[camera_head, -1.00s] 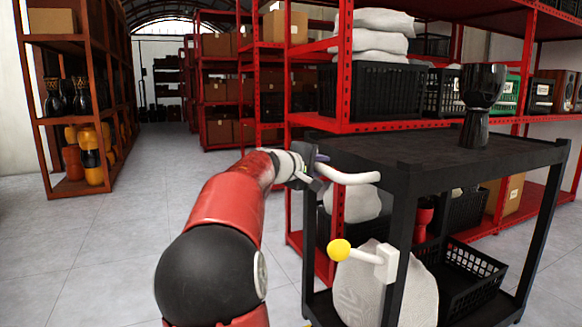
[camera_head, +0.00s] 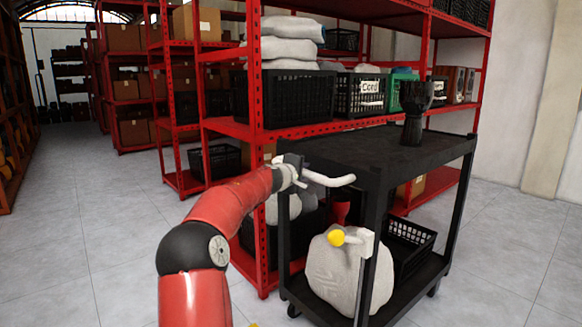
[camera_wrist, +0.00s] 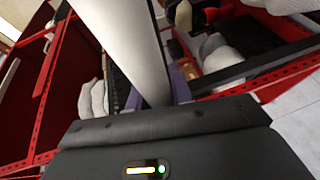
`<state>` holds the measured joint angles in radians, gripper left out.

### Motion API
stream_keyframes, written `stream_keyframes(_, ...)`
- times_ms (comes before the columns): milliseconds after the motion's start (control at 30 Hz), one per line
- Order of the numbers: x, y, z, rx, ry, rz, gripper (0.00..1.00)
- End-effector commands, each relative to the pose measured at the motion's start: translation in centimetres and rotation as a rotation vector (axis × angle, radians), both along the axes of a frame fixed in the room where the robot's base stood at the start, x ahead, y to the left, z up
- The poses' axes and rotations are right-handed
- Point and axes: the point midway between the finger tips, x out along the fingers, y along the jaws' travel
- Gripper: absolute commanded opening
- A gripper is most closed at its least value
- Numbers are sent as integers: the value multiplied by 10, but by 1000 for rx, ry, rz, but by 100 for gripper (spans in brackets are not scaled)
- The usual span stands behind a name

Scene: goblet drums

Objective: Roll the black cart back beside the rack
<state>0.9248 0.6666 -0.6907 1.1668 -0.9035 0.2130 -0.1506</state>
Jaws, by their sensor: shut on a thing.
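The black cart (camera_head: 375,150) stands on the tiled floor close in front of the red rack (camera_head: 258,190). A dark goblet drum (camera_head: 413,112) stands upright on its top. Its lower shelf holds a white sack (camera_head: 338,272) and a black crate (camera_head: 408,243). My gripper (camera_head: 298,172) is shut on the cart's pale handle (camera_head: 332,180) at the cart's near left end. In the wrist view the handle (camera_wrist: 128,45) runs between the fingers, which are mostly hidden. A yellow-knobbed lever (camera_head: 337,237) sits on the cart below the handle.
The red rack carries black crates (camera_head: 285,98), stacked white sacks (camera_head: 290,38) and boxes. Its front post is close to my forearm and the cart. Open floor (camera_head: 500,270) lies to the right and at the left (camera_head: 90,220).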

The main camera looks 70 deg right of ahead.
Motion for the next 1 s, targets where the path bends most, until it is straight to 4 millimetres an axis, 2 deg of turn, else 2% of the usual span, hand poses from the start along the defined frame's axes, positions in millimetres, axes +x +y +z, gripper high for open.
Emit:
stream_keyframes(233, -9, -12, 1, 1, 1, -3, 0)
stream_keyframes(667, -9, -13, 0, -1, 0, 0, 0)
stream_keyframes(700, -9, -13, 0, -1, 0, 0, 27)
stream_keyframes(800, -8, -13, 0, 0, 0, 0, 40)
stream_keyframes(833, -8, -13, 0, 0, 0, 0, 43)
stream_keyframes(1000, -8, -13, 0, 0, 0, 1, 43)
